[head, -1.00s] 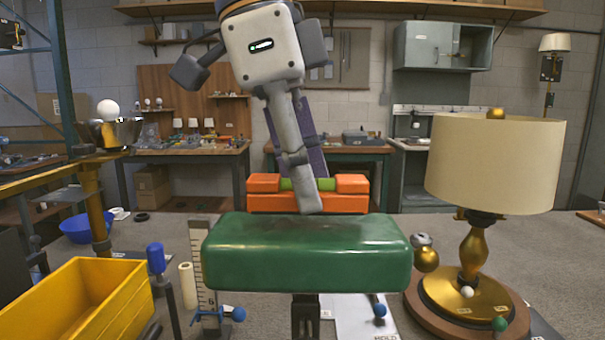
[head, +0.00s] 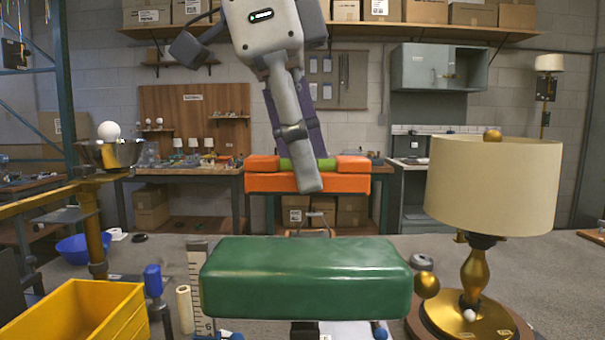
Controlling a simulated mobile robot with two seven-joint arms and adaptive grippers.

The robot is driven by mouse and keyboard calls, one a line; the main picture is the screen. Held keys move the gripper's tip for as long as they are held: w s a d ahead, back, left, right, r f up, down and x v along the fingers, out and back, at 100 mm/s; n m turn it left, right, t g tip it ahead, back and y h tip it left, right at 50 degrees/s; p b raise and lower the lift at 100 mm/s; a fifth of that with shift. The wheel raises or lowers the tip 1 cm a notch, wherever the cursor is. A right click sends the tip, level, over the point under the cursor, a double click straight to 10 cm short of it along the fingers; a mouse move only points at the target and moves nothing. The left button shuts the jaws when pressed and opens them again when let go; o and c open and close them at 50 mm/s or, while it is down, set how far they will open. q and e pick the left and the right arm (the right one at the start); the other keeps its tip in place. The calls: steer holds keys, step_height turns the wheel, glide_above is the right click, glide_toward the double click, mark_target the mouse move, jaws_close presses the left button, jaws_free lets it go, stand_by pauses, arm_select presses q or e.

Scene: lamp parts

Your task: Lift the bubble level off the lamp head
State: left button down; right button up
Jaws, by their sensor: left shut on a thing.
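The bubble level (head: 345,183) is an orange bar with a green vial in the middle of its top. It hangs roughly horizontal above the lamp head (head: 305,280), a green, rounded block-like shade on a dark stem. A clear gap shows between them. My left gripper (head: 308,175) comes down from above and is shut on the middle of the level. One grey finger crosses its near face; the purple finger passes behind it, its tip hidden. My right gripper is not in view.
A gold table lamp with a cream shade (head: 495,185) stands close on the right. A yellow bin (head: 75,315), an upright ruler (head: 198,275) and a blue-handled tool (head: 153,281) stand on the left. The space around the raised level looks free.

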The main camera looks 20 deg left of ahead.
arm_select(q)
steer(key=shift+r, duration=1.05)
steer(key=shift+r, duration=2)
